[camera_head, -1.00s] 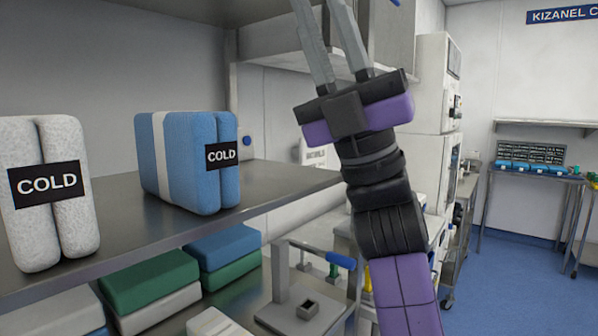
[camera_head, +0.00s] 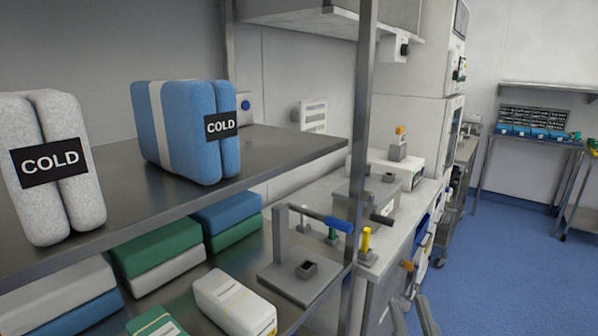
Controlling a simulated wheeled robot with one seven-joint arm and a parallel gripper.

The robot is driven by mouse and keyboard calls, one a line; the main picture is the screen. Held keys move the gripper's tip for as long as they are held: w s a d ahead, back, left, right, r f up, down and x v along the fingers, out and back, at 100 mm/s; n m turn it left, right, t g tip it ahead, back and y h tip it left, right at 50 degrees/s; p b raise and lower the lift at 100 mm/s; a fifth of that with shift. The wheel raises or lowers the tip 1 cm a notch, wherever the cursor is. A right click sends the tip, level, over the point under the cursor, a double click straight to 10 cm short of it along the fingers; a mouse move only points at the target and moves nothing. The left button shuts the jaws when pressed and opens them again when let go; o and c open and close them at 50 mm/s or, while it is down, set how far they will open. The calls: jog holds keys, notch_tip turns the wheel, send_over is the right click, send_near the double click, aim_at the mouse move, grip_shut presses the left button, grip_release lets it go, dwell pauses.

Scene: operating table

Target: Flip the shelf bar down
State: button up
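The shelf bar I take to be the thin grey bar with a blue grip (camera_head: 336,223) at its right end. It runs nearly level from the top of a grey upright on a flat grey base (camera_head: 275,276), which stands on the lower shelf near its right end. A small square block with a dark socket (camera_head: 307,268) sits on the base below the bar, apart from it. My gripper (camera_head: 411,312) shows only as two grey fingertips at the bottom edge, apart from each other, below and right of the bar. Nothing shows between them; the rest is out of frame.
A steel post (camera_head: 361,120) rises close by the blue grip. The upper shelf (camera_head: 275,150) holds white and blue COLD packs. A white box (camera_head: 235,300) and folded packs lie left of the base. A counter with small fixtures (camera_head: 366,242) stands behind; open floor lies right.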

jog(key=s+d+f+m+g+h+p, duration=0.1)
jog(key=s+d+f+g, duration=0.1)
jog(key=s+f, duration=0.4)
jog(key=s+d+f+m+g+h+p, duration=0.1)
jog(key=s+f+g, duration=0.4)
jog(key=s, duration=0.8)
jog(key=s+d+f+m+g+h+p, duration=0.1)
jog(key=s+d+f+m+g+h, duration=0.1)
jog(key=s+f, duration=0.5)
jog(key=s+d+g, duration=0.1)
jog(key=s, duration=0.1)
jog(key=shift+s+f+m, duration=0.15)
jog(key=shift+s+m, duration=0.15)
jog(key=shift+s, duration=0.1)
